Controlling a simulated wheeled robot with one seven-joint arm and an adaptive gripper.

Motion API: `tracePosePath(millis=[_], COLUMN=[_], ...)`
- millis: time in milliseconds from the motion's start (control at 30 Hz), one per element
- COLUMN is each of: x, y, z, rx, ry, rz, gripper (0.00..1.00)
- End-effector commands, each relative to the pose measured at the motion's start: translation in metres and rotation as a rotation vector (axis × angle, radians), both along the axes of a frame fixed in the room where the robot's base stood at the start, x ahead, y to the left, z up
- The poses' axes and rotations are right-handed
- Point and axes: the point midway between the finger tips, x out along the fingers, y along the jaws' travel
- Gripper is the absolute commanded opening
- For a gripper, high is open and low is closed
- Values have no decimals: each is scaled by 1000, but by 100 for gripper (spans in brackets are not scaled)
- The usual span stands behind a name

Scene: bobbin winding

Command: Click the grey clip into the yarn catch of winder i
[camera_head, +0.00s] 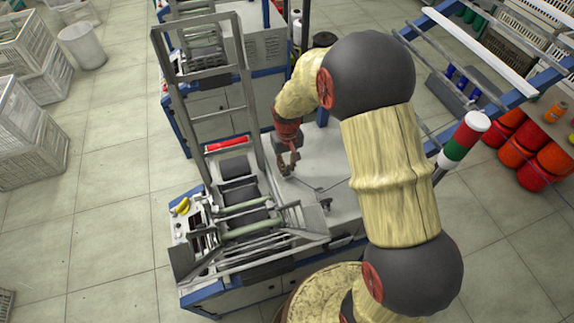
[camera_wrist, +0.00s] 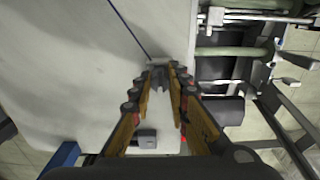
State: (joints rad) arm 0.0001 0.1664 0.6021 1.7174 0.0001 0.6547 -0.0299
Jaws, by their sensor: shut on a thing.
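My gripper (camera_head: 286,170) is low over the white table top beside the winder, pointing down. In the wrist view its fingertips (camera_wrist: 161,73) are close together on a small grey piece, which looks like the grey clip (camera_wrist: 159,78); the fingers hide part of it. A dark blue yarn (camera_wrist: 128,26) runs from the upper left to a small pale grey part (camera_wrist: 158,61) just beyond the fingertips. I cannot tell whether that part is the yarn catch or whether the clip touches it. The winder (camera_head: 240,205), with its metal frame and rollers, stands left of my gripper.
A small grey block (camera_wrist: 145,138) shows below the fingers on the table (camera_wrist: 60,60). A green roller (camera_wrist: 230,52) and metal bars are close on the right there. In the head view a red bar (camera_head: 227,143), a yellow object (camera_head: 182,206) and a signal lamp (camera_head: 464,138) also show.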

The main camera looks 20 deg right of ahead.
Motion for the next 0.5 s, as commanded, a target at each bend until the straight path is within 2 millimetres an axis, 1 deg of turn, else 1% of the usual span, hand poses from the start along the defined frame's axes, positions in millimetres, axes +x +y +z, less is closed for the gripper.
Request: tracePosePath(millis=[167,200,500], x=[0,0,0], y=[0,0,0], z=[0,0,0], rx=[0,0,0], ry=[0,0,0], rz=[0,0,0], gripper=[0,18,35])
